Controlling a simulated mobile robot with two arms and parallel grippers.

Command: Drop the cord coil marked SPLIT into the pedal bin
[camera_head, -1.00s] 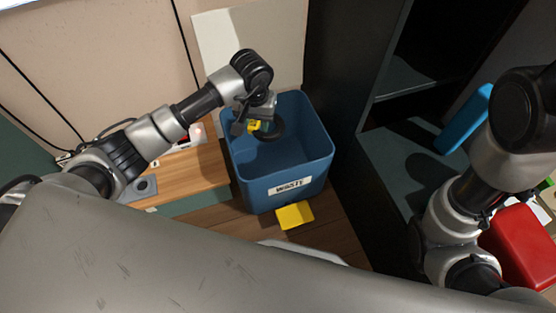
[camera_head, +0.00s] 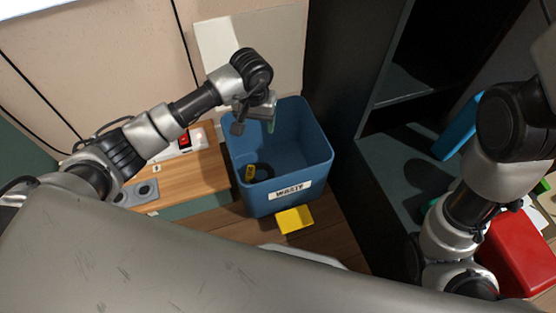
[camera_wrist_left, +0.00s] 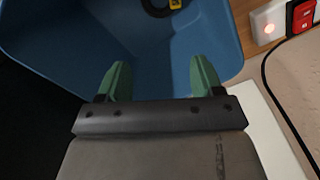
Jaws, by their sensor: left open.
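The blue pedal bin (camera_head: 293,166) stands on the floor with a WASTE label on its front and a yellow pedal (camera_head: 295,219) below. The black cord coil (camera_head: 264,171) with a yellow tag lies inside the bin, low down. Part of the coil (camera_wrist_left: 160,5) also shows at the top of the left wrist view; the lettering on its tag is not readable. My left gripper (camera_head: 256,120) is above the bin's back left part, open and empty. Its green fingertips (camera_wrist_left: 158,80) are apart in the left wrist view. My right gripper is out of view; only my right arm shows.
A wooden surface (camera_head: 180,178) with a grey fixture and a white power strip with a red switch (camera_head: 184,141) is left of the bin. A dark cabinet stands right of it. A red box (camera_head: 520,250) and a blue object (camera_head: 458,126) are at the far right.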

